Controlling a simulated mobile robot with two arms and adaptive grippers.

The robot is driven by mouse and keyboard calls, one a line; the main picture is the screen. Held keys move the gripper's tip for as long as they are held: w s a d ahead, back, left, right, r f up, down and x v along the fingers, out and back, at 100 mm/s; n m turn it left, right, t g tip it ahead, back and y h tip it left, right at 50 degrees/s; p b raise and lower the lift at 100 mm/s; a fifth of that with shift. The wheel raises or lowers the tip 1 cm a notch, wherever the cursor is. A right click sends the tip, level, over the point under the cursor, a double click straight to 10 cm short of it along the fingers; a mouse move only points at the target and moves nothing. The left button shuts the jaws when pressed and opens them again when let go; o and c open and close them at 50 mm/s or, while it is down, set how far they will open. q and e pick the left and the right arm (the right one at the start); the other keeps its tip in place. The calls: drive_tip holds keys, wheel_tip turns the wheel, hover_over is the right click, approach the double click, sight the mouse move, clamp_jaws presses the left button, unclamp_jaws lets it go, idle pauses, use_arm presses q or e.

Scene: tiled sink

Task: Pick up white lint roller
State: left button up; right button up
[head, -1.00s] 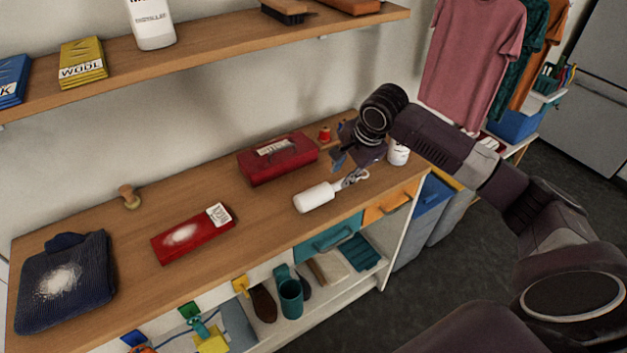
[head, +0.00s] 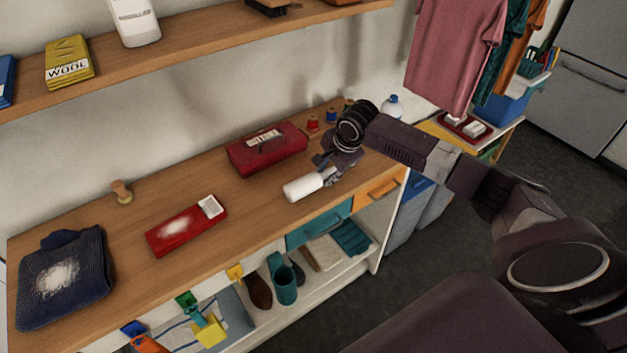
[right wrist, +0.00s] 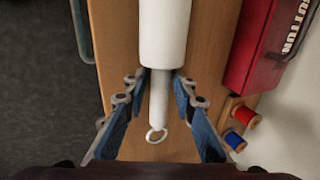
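The white lint roller (head: 303,187) lies on the wooden worktop near its front edge, with its handle toward my right gripper. In the right wrist view, its white cylinder (right wrist: 164,30) is at the top, and its slim handle with an end ring (right wrist: 157,105) points down between my fingers. My right gripper (head: 330,174) is low at the handle end. Its fingers (right wrist: 161,85) are open, one on each side of the handle, with small gaps showing. In the head view the gripper hides much of the handle. My left gripper is not in view.
A red box (head: 266,151) sits behind the roller, and thread spools (head: 313,124) stand beyond it. A red lint-dusted case (head: 187,225) and a dark folded knit (head: 66,278) lie to the left. A shelf (head: 190,52) runs above. Worktop between the cases is clear.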

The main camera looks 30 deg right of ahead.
sight(326, 174)
drive_tip(key=c, duration=0.5)
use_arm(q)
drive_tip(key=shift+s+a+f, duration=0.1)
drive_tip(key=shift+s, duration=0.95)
use_arm(e)
clamp_jaws()
drive_tip(key=shift+r, duration=0.15)
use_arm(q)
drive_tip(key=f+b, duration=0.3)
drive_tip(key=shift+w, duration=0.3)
use_arm(e)
wheel_tip(326, 174, up, 20)
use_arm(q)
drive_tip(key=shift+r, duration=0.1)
